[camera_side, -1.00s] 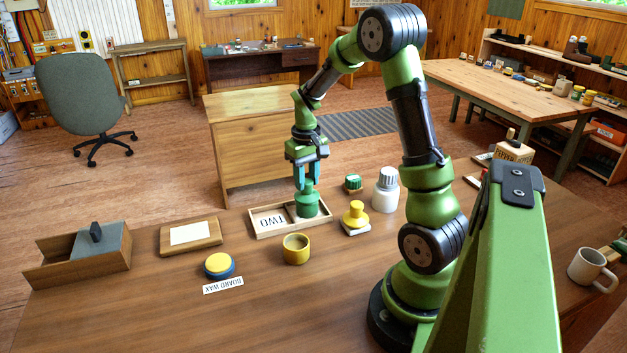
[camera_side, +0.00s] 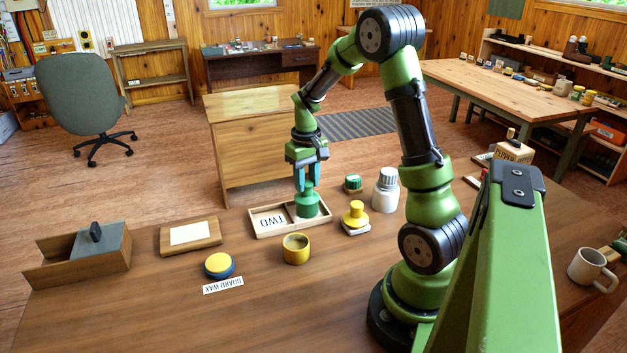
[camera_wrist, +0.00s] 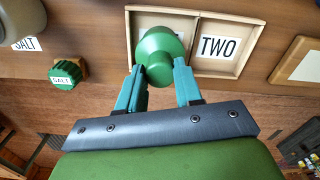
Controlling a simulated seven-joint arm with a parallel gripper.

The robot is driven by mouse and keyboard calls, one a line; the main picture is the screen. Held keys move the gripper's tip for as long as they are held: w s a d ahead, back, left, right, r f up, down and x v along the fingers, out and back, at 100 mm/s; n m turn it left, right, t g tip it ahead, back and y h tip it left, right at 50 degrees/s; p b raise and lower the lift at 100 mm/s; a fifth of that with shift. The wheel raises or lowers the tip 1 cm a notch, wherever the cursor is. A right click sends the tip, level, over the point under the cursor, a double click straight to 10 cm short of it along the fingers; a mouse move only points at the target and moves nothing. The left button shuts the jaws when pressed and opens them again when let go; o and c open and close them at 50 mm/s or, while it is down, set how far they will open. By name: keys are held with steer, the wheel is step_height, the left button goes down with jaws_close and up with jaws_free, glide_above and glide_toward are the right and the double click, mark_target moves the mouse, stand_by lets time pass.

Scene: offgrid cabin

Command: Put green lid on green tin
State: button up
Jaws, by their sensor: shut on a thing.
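A green knobbed round piece (camera_side: 308,208), which looks like the green lid, is in the right compartment of a shallow wooden tray (camera_side: 262,236). Its wide part is below and its narrower knob is on top. In the wrist view the green lid (camera_wrist: 160,42) shows from above, with its knob between my fingertips. My gripper (camera_side: 307,190) points down and is shut on that knob; the fingers also show in the wrist view (camera_wrist: 160,72). I see no separate green tin. I cannot tell whether one is under the lid.
The tray's other compartment holds a TWO card (camera_side: 271,221). The front tabletop is clear.

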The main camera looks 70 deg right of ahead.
mark_target(307, 182)
steer(key=o, duration=1.7)
steer(key=shift+o, duration=0.2)
steer(key=shift+r, duration=3.45)
steer(key=shift+f, duration=0.15)
steer(key=s+a+r+t, duration=0.2)
steer(key=s+a+r, duration=0.1)
steer(key=a, duration=0.5)
steer(key=s+a+r+n+t+y, duration=0.1)
steer(key=s+a+r+t, duration=0.1)
steer(key=a, duration=0.6)
steer(key=s+a+r+n+t+y, duration=0.1)
steer(key=s+a+r+t, duration=0.2)
steer(key=a, duration=0.6)
steer(key=shift+s+r, duration=0.35)
steer(key=shift+r, duration=0.5)
